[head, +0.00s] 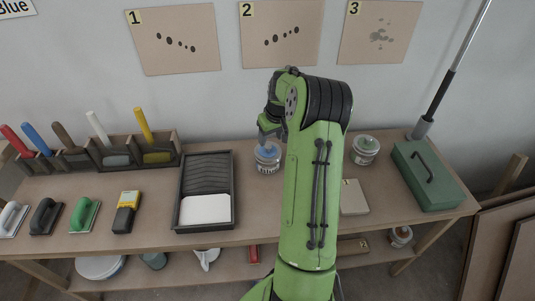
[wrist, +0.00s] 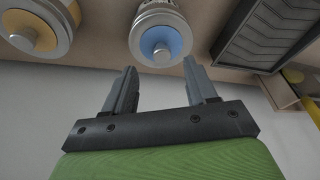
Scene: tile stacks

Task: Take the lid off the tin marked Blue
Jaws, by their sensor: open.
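The tin marked Blue (head: 267,169) stands upright on the workbench, just right of the black paint tray. Its round lid (wrist: 178,37), with a blue middle and a grey knob, is on the tin in the wrist view. My gripper (wrist: 160,76) is open and empty. Its two fingers point towards the lid, with the knob roughly between their lines and a little beyond the tips. In the head view my gripper (head: 267,131) is just above the tin, partly hidden by my arm. I cannot tell whether it touches the lid.
A yellow-lidded tin (wrist: 32,30) stands beside the Blue tin. Another tin (head: 365,150) and a green toolbox (head: 428,174) stand at the right. The paint tray (head: 181,216) is close on the left, with a rack of coloured handles (head: 110,155) beyond. A wall rises behind the bench.

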